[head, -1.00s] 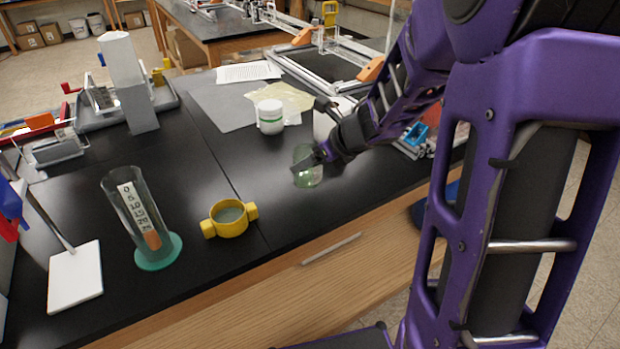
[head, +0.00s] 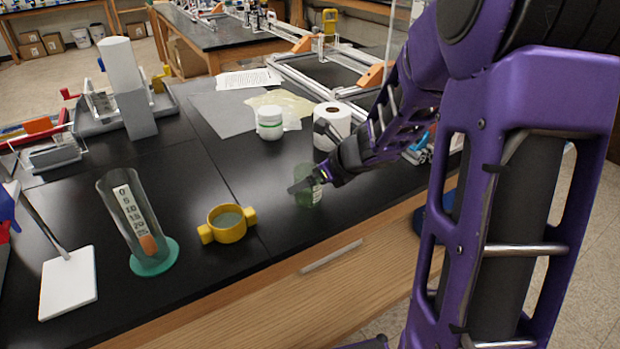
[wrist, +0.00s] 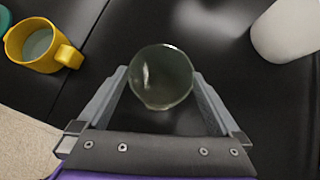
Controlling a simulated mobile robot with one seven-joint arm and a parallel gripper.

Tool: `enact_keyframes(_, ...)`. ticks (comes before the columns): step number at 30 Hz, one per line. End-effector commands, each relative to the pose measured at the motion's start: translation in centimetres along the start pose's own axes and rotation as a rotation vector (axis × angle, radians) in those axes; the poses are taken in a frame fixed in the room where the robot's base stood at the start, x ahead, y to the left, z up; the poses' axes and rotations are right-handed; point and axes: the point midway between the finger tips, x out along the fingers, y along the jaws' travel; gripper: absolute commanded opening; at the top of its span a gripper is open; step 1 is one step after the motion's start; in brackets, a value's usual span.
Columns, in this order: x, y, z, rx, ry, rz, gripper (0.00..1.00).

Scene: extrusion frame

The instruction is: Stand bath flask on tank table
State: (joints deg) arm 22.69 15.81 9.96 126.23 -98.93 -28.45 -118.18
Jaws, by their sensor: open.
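A small greenish glass flask (head: 308,190) stands upright on the black table (head: 185,220), near its front edge. In the wrist view the flask (wrist: 162,77) is seen from above as a round glass shape. In the head view my gripper hides part of the flask. Which table is the tank table I cannot tell.
A yellow two-handled cup (head: 228,224) and a graduated cylinder (head: 138,225) on a green base stand to the left. A white jar (head: 269,122) and a white roll (head: 332,126) stand behind. A second table (head: 225,40) with metal rails is at the back.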

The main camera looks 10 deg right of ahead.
Motion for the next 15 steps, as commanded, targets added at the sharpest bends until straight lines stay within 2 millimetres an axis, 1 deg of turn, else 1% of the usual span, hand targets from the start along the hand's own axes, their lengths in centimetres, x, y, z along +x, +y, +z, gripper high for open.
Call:
enact_keyframes(5, -0.4, 0.0, 0.4, 0.0, 0.0, 0.0, 1.0)
enact_keyframes(7, -1.2, -0.1, 0.4, -0.001, -0.002, -0.002, 1.0)
enact_keyframes(11, -3.9, -0.1, 0.5, 0.0, -0.002, -0.004, 1.0)
enact_keyframes(15, -7.1, -0.1, 0.5, -0.001, -0.002, -0.004, 1.0)
